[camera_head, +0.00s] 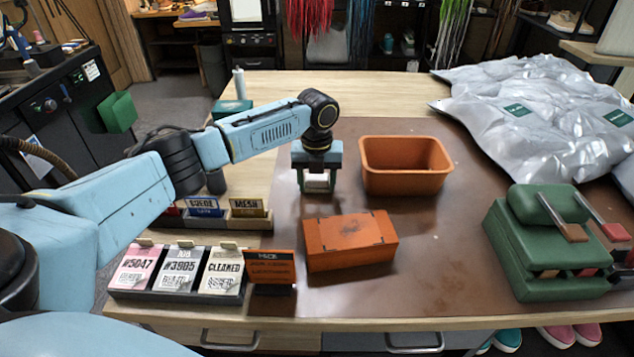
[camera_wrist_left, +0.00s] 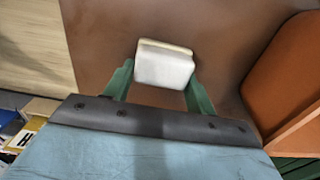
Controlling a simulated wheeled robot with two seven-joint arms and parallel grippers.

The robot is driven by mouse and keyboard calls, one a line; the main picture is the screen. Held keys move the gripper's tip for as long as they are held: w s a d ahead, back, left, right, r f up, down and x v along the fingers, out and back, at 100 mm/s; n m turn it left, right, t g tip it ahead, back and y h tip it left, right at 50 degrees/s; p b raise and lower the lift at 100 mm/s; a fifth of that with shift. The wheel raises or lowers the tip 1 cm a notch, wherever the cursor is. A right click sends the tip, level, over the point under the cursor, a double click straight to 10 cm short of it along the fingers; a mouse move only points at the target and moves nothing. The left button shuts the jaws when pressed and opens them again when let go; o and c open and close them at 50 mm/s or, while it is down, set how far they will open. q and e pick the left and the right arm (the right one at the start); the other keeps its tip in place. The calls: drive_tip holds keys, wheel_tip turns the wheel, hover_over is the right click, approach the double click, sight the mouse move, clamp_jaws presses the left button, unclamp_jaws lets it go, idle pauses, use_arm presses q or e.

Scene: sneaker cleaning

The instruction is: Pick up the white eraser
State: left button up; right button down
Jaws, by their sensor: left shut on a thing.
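The white eraser (camera_head: 318,181) is a small pale block between the fingers of my left gripper (camera_head: 317,185), behind the orange box on the brown mat. In the left wrist view the eraser (camera_wrist_left: 165,65) sits between the two green fingertips of the left gripper (camera_wrist_left: 162,82), which is shut on it. I cannot tell whether the eraser still touches the mat. My right gripper is not in view.
An orange bin (camera_head: 405,188) stands just right of the left gripper. A closed orange box (camera_head: 350,257) lies in front. Card holders (camera_head: 178,291) stand front left. A green case (camera_head: 546,262) and silver bags (camera_head: 540,120) occupy the right.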

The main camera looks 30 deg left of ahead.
sight(317, 180)
use_arm(q)
drive_tip(key=shift+r, duration=0.1)
wheel_tip(317, 180, up, 10)
drive_tip(key=shift+f+p, duration=0.1)
drive_tip(key=shift+p, duration=0.3)
